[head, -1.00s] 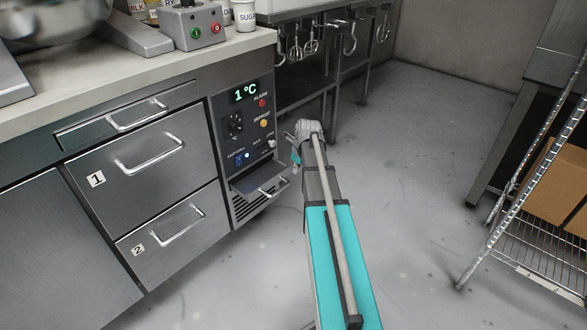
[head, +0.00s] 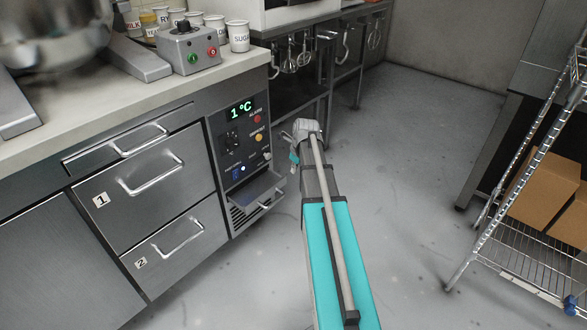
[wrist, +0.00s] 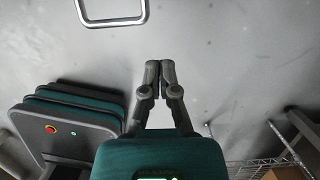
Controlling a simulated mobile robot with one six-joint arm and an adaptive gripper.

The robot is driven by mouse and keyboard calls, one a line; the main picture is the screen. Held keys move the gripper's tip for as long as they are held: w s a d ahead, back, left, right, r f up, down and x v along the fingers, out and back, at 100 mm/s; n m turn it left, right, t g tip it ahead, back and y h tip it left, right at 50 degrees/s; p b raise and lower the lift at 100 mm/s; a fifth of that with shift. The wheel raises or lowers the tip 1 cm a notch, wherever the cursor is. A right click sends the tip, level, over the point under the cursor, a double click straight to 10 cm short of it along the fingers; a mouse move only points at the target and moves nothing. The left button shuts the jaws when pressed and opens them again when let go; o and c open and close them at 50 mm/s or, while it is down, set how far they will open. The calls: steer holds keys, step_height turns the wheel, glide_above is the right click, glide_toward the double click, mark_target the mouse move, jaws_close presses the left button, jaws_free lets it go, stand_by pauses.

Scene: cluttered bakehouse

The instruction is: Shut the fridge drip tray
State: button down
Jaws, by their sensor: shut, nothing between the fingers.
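The fridge drip tray (head: 256,189) is a shallow grey tray with a bar handle, low on the fridge's control panel in the head view. It stands pulled out from the front. In the wrist view a metal bar handle (wrist: 113,22), seemingly the tray's, crosses the top edge, above and left of my fingertips. My gripper (wrist: 160,66) is shut and empty, apart from that handle, with floor behind it. In the head view my arm reaches to the right of the tray; the fingers are too hidden to make out there.
The control panel has a lit 1 °C display (head: 239,109) and several knobs. Drawers 1 (head: 150,190) and 2 (head: 175,240) are shut, with protruding handles. A wire rack (head: 520,262) with cardboard boxes stands at right. The floor between is clear.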

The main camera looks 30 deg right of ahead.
steer(key=shift+r, duration=0.1)
stand_by(0.3)
steer(key=d, duration=0.1)
steer(key=s+d+t+b, duration=0.1)
steer(key=d, duration=0.1)
steer(key=shift+s+d+t, duration=0.1)
steer(key=shift+d+t, duration=0.1)
steer(key=shift+t, duration=0.1)
steer(key=shift+f, duration=0.3)
steer(key=b, duration=0.9)
glide_above(285, 184)
steer(key=s, duration=0.2)
steer(key=shift+d+f, duration=0.15)
steer(key=shift+f, duration=2.1)
steer(key=shift+d+f, duration=0.15)
steer(key=shift+f, duration=2.05)
